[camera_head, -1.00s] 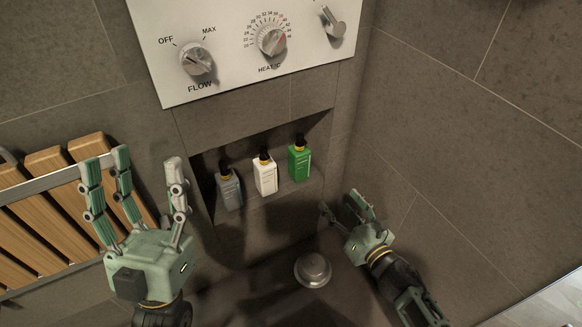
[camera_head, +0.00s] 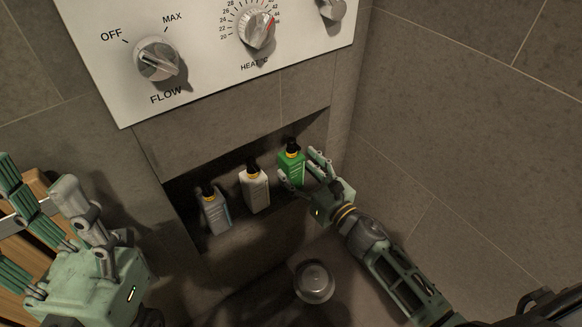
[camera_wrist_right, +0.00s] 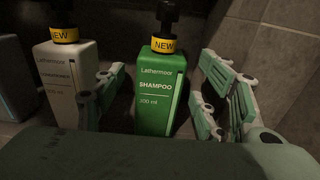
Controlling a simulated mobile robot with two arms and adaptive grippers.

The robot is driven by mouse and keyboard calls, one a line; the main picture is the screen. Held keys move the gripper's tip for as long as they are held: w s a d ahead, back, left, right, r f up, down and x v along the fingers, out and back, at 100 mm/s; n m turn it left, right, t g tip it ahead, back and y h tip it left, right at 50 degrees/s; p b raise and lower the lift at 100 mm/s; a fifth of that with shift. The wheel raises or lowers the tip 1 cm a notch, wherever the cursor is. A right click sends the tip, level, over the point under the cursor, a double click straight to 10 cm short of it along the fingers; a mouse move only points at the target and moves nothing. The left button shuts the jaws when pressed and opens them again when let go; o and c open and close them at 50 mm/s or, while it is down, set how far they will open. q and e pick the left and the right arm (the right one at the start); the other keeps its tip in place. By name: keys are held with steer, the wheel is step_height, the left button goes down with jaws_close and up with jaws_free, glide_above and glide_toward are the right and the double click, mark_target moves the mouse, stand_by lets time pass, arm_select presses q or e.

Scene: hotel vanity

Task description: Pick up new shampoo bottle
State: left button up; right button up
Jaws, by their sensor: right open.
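The shampoo bottle (camera_head: 290,163) is green with a black pump and a yellow collar, upright at the right of the wall niche. In the right wrist view the bottle (camera_wrist_right: 157,92) reads "SHAMPOO" and its collar reads "NEW". My right gripper (camera_head: 306,174) is open in front of it, with fingers to its left and right; in the wrist view no finger clearly closes on it.
A white bottle (camera_head: 254,190) with a "NEW" collar stands just left of the shampoo, and a grey bottle (camera_head: 215,213) is further left in the niche (camera_head: 190,232). The niche wall is close on the right. A control panel (camera_head: 205,62) is above; a round metal knob (camera_head: 314,281) is below.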

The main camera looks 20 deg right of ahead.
steer(key=shift+x, duration=1.25)
steer(key=shift+c, duration=0.5)
steer(key=c, duration=1.5)
